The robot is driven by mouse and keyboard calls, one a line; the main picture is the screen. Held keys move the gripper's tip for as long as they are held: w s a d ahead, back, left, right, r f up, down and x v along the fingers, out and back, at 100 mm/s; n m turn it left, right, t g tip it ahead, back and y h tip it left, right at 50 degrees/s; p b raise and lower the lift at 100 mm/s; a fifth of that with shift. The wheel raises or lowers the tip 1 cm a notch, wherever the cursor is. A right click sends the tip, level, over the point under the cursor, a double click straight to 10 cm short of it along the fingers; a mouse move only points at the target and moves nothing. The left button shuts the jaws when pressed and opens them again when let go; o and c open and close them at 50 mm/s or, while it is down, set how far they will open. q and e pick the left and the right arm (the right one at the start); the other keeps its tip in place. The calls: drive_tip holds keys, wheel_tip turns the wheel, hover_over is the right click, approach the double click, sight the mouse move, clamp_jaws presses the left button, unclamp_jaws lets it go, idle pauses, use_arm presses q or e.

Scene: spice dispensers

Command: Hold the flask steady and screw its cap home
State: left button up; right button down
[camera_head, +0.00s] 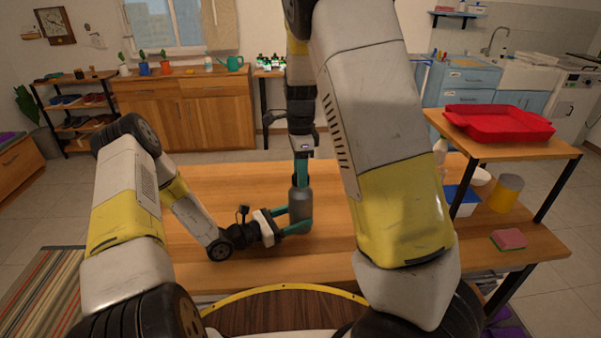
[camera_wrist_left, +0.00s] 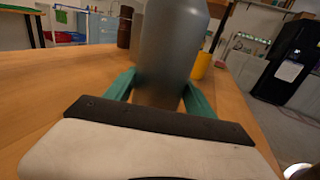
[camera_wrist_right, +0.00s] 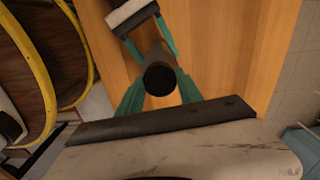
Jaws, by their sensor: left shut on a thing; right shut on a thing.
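A grey flask (camera_head: 299,203) stands upright on the wooden table in the head view. My left gripper (camera_head: 297,225) is shut on its lower body from the left; in the left wrist view the green fingers sit on both sides of the grey flask (camera_wrist_left: 172,50). My right gripper (camera_head: 301,176) points down at the flask's top. In the right wrist view a dark round cap (camera_wrist_right: 160,78) shows between the green fingers of my right gripper (camera_wrist_right: 160,90). In the head view the cap is hidden by the fingers.
The wooden table (camera_head: 225,185) is clear left of the flask. At the right a raised shelf carries a red tray (camera_head: 498,122). Below it are a yellow cylinder (camera_head: 506,193), a blue-and-white container (camera_head: 461,203) and a pink sponge (camera_head: 509,239).

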drive_tip(key=c, duration=0.7)
unclamp_jaws()
wheel_tip(320, 180, up, 12)
use_arm(q)
drive_tip(key=o, duration=1.3)
drive_tip(key=shift+c, duration=0.2)
